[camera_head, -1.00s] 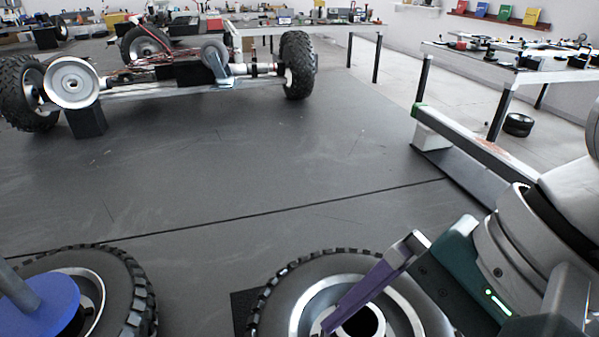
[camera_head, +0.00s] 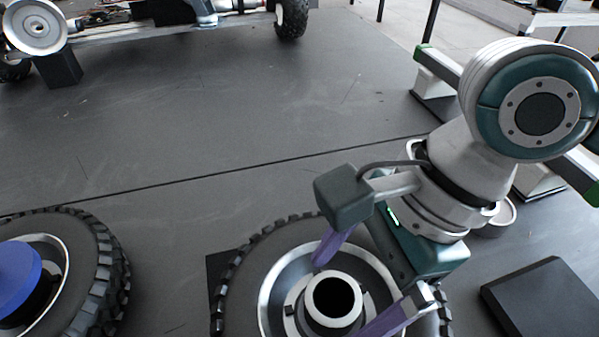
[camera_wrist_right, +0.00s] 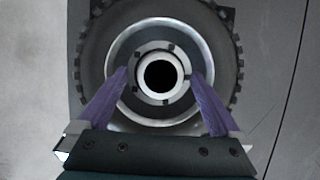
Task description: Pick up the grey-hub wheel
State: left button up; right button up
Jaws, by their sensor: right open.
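The grey-hub wheel (camera_head: 275,292) lies flat at the bottom middle of the head view, with a knobbly black tyre, silver rim and pale grey hub around a dark hole. It also fills the upper middle of the right wrist view (camera_wrist_right: 160,32). My right gripper (camera_head: 340,296) is over this wheel, its two purple fingers apart on either side of the hub. In the right wrist view the open fingers (camera_wrist_right: 160,76) flank the hub, with nothing held between them. I cannot tell whether they touch it. My left gripper is not in view.
A blue-hub wheel (camera_head: 92,265) lies at the lower left. A black block (camera_head: 548,300) lies at the lower right. A wheeled chassis (camera_head: 120,42) stands at the back left. The dark surface (camera_head: 220,130) between is clear.

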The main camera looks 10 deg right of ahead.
jog(key=shift+a+f, duration=0.15)
jog(key=shift+f, duration=0.2)
jog(key=shift+c, duration=0.4)
grip_shut()
dwell(0.4)
jog(key=shift+r, duration=0.2)
